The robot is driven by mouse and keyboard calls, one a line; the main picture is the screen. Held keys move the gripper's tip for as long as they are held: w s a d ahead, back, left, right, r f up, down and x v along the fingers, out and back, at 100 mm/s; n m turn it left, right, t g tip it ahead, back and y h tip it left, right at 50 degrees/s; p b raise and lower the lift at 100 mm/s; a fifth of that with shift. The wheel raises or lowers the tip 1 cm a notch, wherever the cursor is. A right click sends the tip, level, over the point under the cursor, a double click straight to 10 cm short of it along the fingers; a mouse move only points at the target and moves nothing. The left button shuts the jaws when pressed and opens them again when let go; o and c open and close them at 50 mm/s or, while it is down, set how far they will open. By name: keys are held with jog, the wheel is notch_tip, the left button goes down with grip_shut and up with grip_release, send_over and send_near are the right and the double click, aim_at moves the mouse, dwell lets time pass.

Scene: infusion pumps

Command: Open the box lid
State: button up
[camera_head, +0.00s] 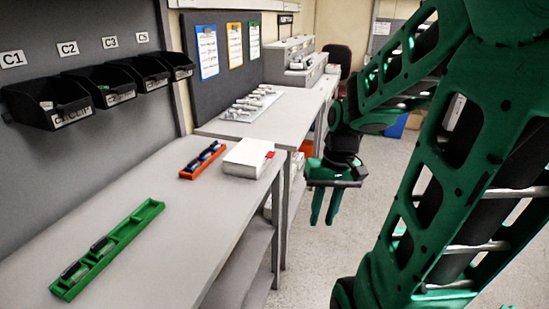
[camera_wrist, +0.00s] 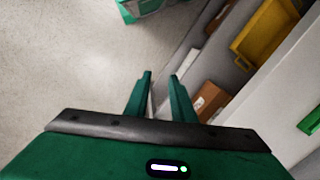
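A white box (camera_head: 248,158) with a small red patch near its right edge sits on the grey table in the head view. Its white top looks closed and flat. My gripper (camera_head: 323,218) hangs off the table's right side, over the floor, to the right of and apart from the box. Its two green fingers point down with a gap between them and nothing held. In the wrist view the gripper (camera_wrist: 160,76) also shows both fingers apart and empty. I cannot make out the white box there for certain.
The near table (camera_head: 160,215) holds a green tray (camera_head: 125,232) and an orange tray (camera_head: 187,174). Black bins (camera_head: 48,103) hang on the wall. The wrist view shows a yellow bin (camera_wrist: 262,35) and a brown box (camera_wrist: 210,100) beside the table edge. Open floor lies right of the table.

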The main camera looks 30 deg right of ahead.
jog(key=w+d+f+m+t+y, duration=0.1)
jog(key=w+f+t+y, duration=0.15)
jog(key=w, duration=0.45)
jog(key=w+f+t+y, duration=0.2)
jog(key=w+f+y, duration=0.2)
jog(key=w, duration=0.3)
jog(key=w+d+r+m+t+y, duration=0.35)
jog(key=w+d+r+t, duration=0.25)
jog(key=d+r+t, duration=0.35)
jog(key=f+x, duration=0.2)
jog(key=x, duration=0.7)
jog(key=shift+w, duration=0.5)
jog(key=shift+d, duration=0.1)
jog(key=shift+c, duration=0.6)
grip_shut()
